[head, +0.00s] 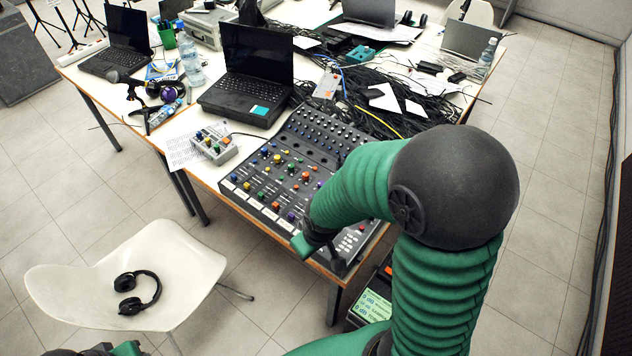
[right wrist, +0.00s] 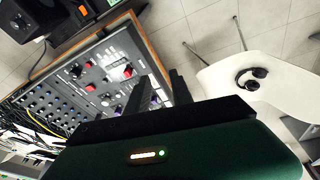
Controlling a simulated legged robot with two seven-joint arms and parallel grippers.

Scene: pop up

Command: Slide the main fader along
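The mixing console (head: 262,172) is a dark grey panel with rows of coloured knobs, lying at the table's near edge. It also shows in the right wrist view (right wrist: 62,88). My right gripper (head: 322,254) is over the console's near right part, and my arm hides much of that side. In the right wrist view its two dark fingers (right wrist: 159,77) stand apart with nothing seen between them. I cannot single out the main fader; whether a finger touches the panel is unclear. Part of my left arm end (head: 110,350) shows at the bottom left edge, mostly cut off.
A small knob box (head: 214,146) and a black laptop (head: 252,80) stand left of and behind the console. Tangled cables (head: 385,98) lie behind it. A white chair (head: 150,262) with headphones (head: 138,291) stands in front. A device with a green screen (head: 372,304) is below the table edge.

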